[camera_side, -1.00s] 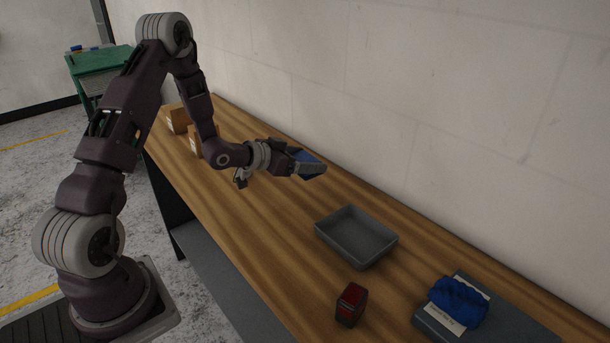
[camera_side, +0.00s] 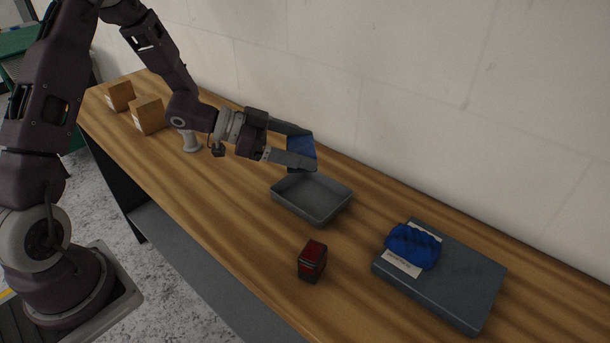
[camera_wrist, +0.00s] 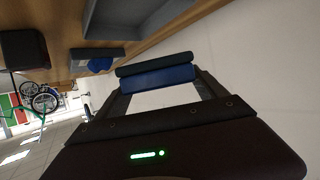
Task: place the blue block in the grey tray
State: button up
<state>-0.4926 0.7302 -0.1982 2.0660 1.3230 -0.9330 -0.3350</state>
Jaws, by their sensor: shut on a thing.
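The blue block (camera_side: 301,151) is held between the two fingers of my gripper (camera_side: 298,147), above the bench and just behind the tray's far left side in the side view. My gripper is shut on it. The block also shows between the fingers in the wrist view (camera_wrist: 158,80). The grey tray (camera_side: 312,218) is a shallow open box on the wooden bench, below and slightly right of my gripper. Its visible inside is empty. A grey edge at the top of the wrist view (camera_wrist: 140,18) looks like the tray.
A dark red and black object (camera_side: 312,261) stands in front of the tray. A flat grey case (camera_side: 455,282) with a blue crumpled item (camera_side: 412,246) and a label lies to the right. Cardboard boxes (camera_side: 148,115) and a pale object (camera_side: 190,141) stand at left. A wall runs behind the bench.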

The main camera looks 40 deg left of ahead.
send_over(302, 192)
notch_tip(302, 192, down, 5)
jog(key=shift+s+f, duration=0.1)
jog(key=shift+f, duration=0.1)
jog(key=shift+f, duration=0.4)
jog(key=shift+f, duration=0.2)
jog(key=o, duration=1.4)
jog(key=shift+r, duration=0.3)
jog(key=v, duration=1.2)
jog(key=shift+r, duration=0.25)
